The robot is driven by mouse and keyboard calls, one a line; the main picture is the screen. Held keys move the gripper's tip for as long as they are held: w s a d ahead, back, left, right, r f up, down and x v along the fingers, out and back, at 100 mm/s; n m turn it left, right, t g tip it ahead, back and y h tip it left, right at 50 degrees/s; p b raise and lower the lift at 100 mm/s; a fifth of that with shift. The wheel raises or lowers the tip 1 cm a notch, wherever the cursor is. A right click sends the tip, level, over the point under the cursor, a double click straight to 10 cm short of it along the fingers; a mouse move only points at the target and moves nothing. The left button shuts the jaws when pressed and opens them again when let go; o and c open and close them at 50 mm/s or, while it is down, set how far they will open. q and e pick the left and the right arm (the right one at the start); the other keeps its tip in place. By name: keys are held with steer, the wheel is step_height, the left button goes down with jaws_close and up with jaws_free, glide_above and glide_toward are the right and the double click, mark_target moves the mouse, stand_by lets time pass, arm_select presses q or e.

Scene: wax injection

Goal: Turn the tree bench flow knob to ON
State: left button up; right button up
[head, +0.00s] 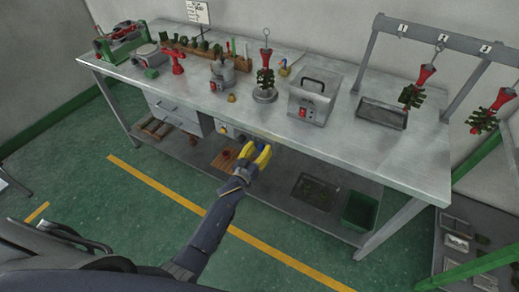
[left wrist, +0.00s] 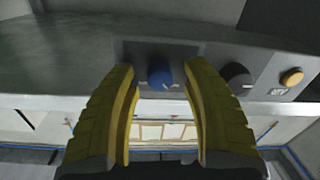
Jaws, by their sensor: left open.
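A control panel (left wrist: 215,58) with knobs is set in the front edge of the bench. In the left wrist view a blue knob (left wrist: 160,76) with a pale mark lies between my left gripper's fingertips (left wrist: 160,68), with gaps on both sides. A black knob (left wrist: 237,75) and a yellow button (left wrist: 292,76) are to its right. The labels are too small to read. In the head view my left gripper (head: 256,153) is open, with yellow fingers at the bench's front edge, and covers part of the panel. My right gripper does not show.
The steel bench (head: 330,145) carries a grey box machine (head: 315,90), a melting pot (head: 222,73) and a red-and-green wax tree (head: 266,70) on a stand. Below are a lower shelf (head: 270,183) and a green bin (head: 359,211). The floor in front is clear.

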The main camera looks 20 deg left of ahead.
arm_select(q)
jaws_close()
stand_by(0.3)
steer(key=shift+r+m, duration=0.1)
steer(key=shift+m, duration=0.2)
steer(key=m, duration=0.3)
steer(key=shift+w+r+m, duration=0.1)
steer(key=shift+m, duration=0.3)
steer(key=m, duration=0.4)
steer(key=shift+d+m, duration=0.1)
steer(key=shift+m, duration=0.2)
steer(key=m, duration=0.4)
steer(key=shift+d+m+h, duration=0.1)
steer(key=shift+m+h, duration=0.2)
steer(key=shift+m, duration=0.1)
steer(key=shift+d+m, duration=0.1)
steer(key=shift+m, duration=2.2)
